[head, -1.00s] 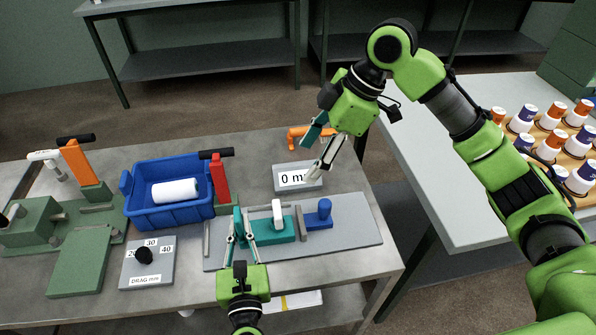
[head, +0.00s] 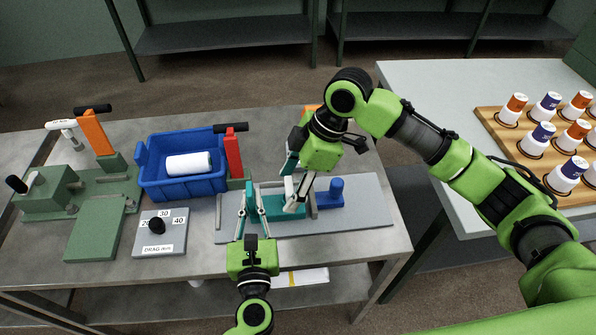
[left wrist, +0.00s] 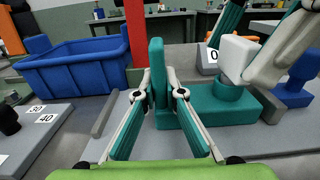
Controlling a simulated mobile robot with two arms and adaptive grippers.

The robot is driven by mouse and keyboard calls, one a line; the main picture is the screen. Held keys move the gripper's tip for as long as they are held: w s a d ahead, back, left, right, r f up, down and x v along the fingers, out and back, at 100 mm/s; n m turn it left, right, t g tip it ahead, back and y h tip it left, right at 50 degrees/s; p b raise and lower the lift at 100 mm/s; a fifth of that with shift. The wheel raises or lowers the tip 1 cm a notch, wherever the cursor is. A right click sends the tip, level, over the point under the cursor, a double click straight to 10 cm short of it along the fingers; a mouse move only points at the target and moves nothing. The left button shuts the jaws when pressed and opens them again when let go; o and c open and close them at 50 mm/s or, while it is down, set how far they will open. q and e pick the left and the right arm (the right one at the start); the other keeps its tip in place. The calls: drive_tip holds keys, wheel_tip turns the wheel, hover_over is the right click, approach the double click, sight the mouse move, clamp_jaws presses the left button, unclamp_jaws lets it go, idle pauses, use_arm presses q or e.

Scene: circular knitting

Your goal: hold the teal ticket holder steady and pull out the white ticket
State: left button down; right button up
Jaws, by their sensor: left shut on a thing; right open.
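The teal ticket holder (head: 290,215) sits on a grey board. It also shows in the left wrist view (left wrist: 225,108), with an upright teal tab at its left end. My left gripper (head: 251,190) is shut on that tab; in the left wrist view its fingertips (left wrist: 159,78) press it from both sides. The white ticket (left wrist: 238,58) is a white block standing up from the holder's round teal part. My right gripper (head: 292,192) is open just above the holder, its fingers on either side of the ticket. The right fingers partly hide the ticket in the head view.
A blue peg on a blue base (head: 334,193) stands just right of the holder on the grey board (head: 370,205). A blue bin (head: 152,178) with a white roll and a red post (head: 233,152) stand to the left. A drag dial plate (head: 175,240) lies front left.

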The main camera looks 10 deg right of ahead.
sight(289, 185)
use_arm(q)
drive_tip(key=shift+s+f, duration=0.1)
drive_tip(key=shift+f, duration=0.2)
use_arm(e)
drive_tip(key=shift+a+f, duration=0.2)
drive_tip(key=shift+f, duration=0.2)
drive_tip(key=shift+c, duration=0.3)
drive_tip(key=c, duration=1.1)
drive_tip(key=o, duration=0.5)
drive_tip(key=c, duration=0.5)
use_arm(q)
drive_tip(key=shift+r, duration=0.25)
use_arm(e)
drive_tip(key=shift+w+r, duration=0.1)
drive_tip(key=shift+r, duration=1.65)
drive_tip(key=shift+r, duration=3.45)
